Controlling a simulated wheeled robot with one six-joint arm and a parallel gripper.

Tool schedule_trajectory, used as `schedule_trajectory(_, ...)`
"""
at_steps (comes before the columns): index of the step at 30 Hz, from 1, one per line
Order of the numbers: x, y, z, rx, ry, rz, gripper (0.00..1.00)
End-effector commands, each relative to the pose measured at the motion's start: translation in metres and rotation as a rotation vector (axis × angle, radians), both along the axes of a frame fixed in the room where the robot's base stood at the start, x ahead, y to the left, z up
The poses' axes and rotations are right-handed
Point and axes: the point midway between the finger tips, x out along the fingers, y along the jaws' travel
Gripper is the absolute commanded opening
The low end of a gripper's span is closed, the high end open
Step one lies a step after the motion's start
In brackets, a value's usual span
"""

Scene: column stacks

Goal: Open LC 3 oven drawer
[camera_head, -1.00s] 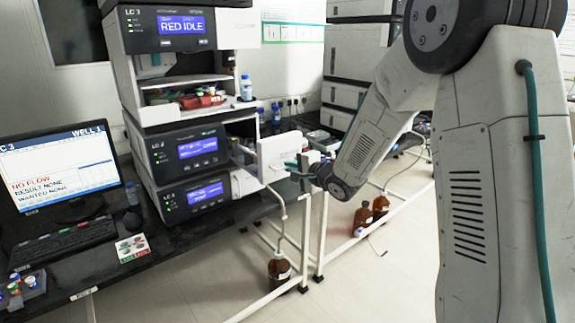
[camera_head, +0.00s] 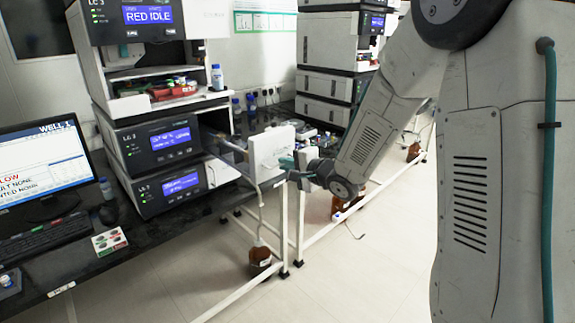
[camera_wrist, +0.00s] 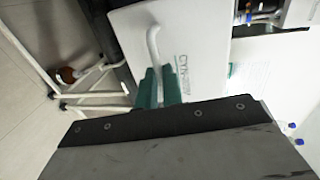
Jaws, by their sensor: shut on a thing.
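The LC 3 stack stands left of centre in the head view. Its oven unit (camera_head: 165,140) has a dark front with a blue screen. The white drawer panel (camera_head: 270,150) stands out from the unit's right side, with a gap and a rail-like part (camera_head: 230,147) between them. My gripper (camera_head: 288,163) is at the panel's right side. In the wrist view, its teal fingers (camera_wrist: 159,88) are shut on a white curved handle (camera_wrist: 153,45) on the panel (camera_wrist: 190,40). The fingers hide the handle's lower end.
A second dark-fronted unit (camera_head: 172,190) sits beneath. A monitor (camera_head: 45,165) and keyboard (camera_head: 45,235) are on the black bench at left. A brown bottle (camera_head: 260,260) stands on the floor below the panel. Another instrument stack (camera_head: 325,80) stands behind. The floor in front is clear.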

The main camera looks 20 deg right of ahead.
Motion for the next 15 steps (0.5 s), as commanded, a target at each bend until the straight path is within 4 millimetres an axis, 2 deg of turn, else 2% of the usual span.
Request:
schedule_trajectory(1, 0.0006, -0.0011, 0.0003, 0.0, 0.0, -0.003, 0.0)
schedule_trajectory(3, 0.0006, -0.0008, 0.0003, 0.001, 0.0, -0.002, 0.22)
schedule_trajectory(4, 0.0005, -0.0006, 0.0002, 0.0, 0.0, -0.002, 0.29)
schedule_trajectory(15, -0.0052, -0.0028, 0.0021, -0.001, -0.001, 0.0, 0.29)
